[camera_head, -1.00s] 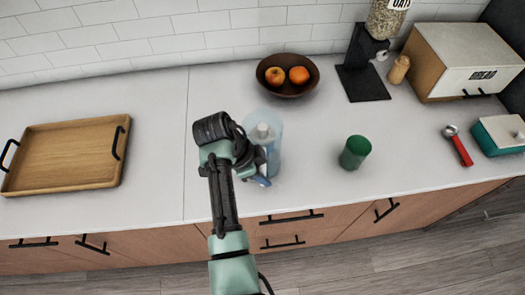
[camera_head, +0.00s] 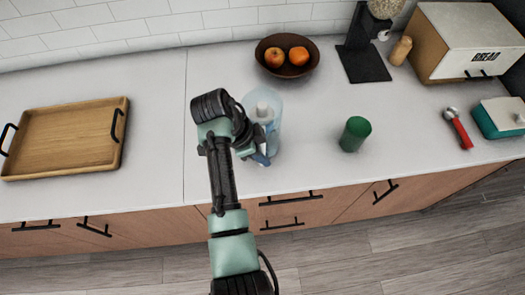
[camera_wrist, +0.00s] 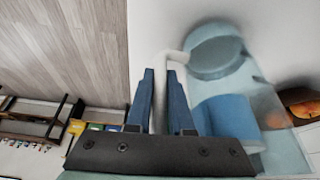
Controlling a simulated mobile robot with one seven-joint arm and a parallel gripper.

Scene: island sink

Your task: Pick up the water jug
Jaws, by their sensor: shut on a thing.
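The water jug (camera_head: 272,131) is clear and pale blue with a whitish piece inside its top, and stands upright near the counter's front edge in the head view. In the wrist view its clear body (camera_wrist: 268,95) fills the right side, with a blue cylinder inside. My gripper (camera_head: 258,157) is at the jug's front left side, partly hidden by my arm. In the wrist view its two blue fingers (camera_wrist: 160,78) are close together at the jug's handle side, with a pale strip between them. They are shut on the jug, apparently by its handle. Whether its base touches the counter is unclear.
A green cup (camera_head: 355,134) stands right of the jug. A brown bowl (camera_head: 267,68) with orange fruit is behind it. A wooden tray (camera_head: 65,140) lies at the left. A dark stand (camera_head: 364,62), bread box (camera_head: 440,55) and red-handled scoop (camera_head: 461,133) are right. Counter left of the jug is clear.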

